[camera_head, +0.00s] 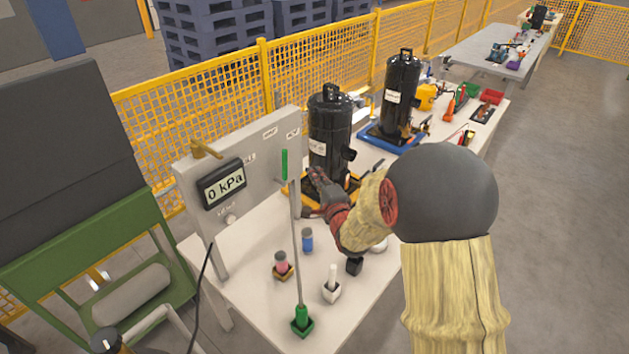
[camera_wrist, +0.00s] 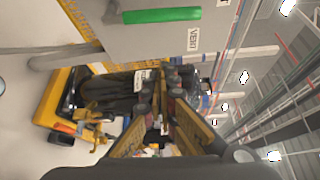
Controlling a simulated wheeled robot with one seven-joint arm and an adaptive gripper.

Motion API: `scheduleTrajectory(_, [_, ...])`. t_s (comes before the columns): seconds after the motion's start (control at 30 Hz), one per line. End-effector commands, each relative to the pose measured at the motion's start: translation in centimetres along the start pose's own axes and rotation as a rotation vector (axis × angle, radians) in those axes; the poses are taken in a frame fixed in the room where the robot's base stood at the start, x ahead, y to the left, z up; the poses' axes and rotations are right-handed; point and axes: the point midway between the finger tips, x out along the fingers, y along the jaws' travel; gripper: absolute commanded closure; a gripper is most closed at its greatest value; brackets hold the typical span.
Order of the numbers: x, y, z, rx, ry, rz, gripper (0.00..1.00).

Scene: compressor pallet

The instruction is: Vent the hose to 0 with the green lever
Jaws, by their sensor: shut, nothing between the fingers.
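The green lever (camera_head: 285,164) stands upright at the right part of the grey panel (camera_head: 245,165). In the wrist view the green lever (camera_wrist: 162,15) lies across the top, beside a label that seems to read VENT. In the wrist view my gripper (camera_wrist: 165,88) points toward the black compressor. No hose can be made out clearly.
A black compressor (camera_head: 330,130) stands just behind my gripper, with another (camera_head: 400,95) beyond it. A thin rod (camera_head: 297,245) rises from a green holder (camera_head: 302,324) at the table front. Small coloured holders stand nearby. A yellow mesh fence (camera_head: 200,105) runs behind.

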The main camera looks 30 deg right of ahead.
Motion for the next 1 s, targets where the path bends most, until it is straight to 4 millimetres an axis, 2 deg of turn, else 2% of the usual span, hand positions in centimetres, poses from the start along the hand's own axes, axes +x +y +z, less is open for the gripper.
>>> scheduleTrajectory(0.1, [2.4, 0.2, 0.1, -0.001, -0.002, 0.000, 1.00])
scheduleTrajectory(0.33, [6.2, 0.2, 0.3, -0.001, -0.003, 0.000, 1.00])
scheduleTrajectory(0.4, [5.5, 0.1, 1.6, -0.001, -0.006, 0.000, 1.00])
scheduleTrajectory(0.6, [4.7, 0.1, 3.4, -0.001, -0.003, 0.001, 1.00])
scheduleTrajectory(1.0, [4.5, 0.1, 3.9, -0.002, -0.001, 0.001, 1.00])
